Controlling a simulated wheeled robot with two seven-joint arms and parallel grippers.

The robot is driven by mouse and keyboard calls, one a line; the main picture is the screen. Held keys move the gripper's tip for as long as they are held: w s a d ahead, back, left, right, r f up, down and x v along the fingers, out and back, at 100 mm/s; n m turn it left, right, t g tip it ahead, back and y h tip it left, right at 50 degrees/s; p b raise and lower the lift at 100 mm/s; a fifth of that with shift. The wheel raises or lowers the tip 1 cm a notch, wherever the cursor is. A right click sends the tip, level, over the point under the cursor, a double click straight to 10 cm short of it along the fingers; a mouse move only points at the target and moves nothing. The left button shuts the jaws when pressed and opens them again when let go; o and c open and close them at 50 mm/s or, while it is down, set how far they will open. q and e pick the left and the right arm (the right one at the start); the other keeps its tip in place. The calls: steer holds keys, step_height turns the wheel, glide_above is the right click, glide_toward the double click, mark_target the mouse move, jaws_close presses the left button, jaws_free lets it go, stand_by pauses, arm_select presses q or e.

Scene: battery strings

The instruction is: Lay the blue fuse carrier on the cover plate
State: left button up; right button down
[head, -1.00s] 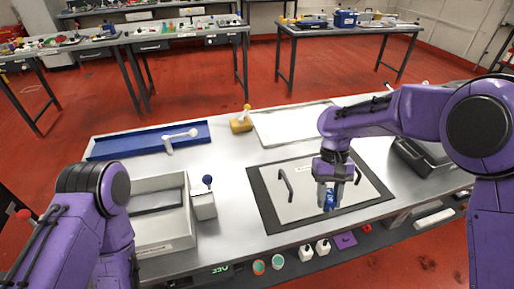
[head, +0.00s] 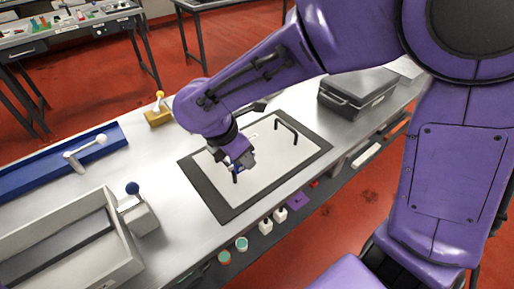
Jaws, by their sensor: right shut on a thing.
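The cover plate (head: 284,163) is a pale flat panel with a dark border, lying on the metal bench in the head view. One dark handle (head: 288,127) stands at its right part; my right arm covers some of its left and back. My right gripper (head: 239,168) is over the left part of the plate, pointing down. It is shut on the blue fuse carrier (head: 235,177), of which only a small dark blue bit shows. I cannot tell whether the carrier touches the plate. My left gripper is out of view.
A grey bin (head: 118,262) and a block with a blue knob (head: 138,217) stand at the left. A blue tray (head: 30,172) lies behind them. A yellow block (head: 158,116) is at the back edge. A black case (head: 358,92) stands right of the plate.

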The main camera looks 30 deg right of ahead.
steer(key=w+d+f, duration=0.2)
steer(key=d+f, duration=0.1)
steer(key=w+d+f, duration=0.5)
steer(key=d, duration=0.1)
steer(key=shift+w+f, duration=0.3)
steer(key=shift+f, duration=0.1)
step_height(320, 180, down, 3)
steer(key=shift+r, duration=0.15)
steer(key=shift+w+f, duration=0.1)
steer(key=shift+f, duration=0.2)
steer(key=shift+f, duration=0.15)
steer(key=c, duration=0.8)
jaws_free()
steer(key=shift+o, duration=0.2)
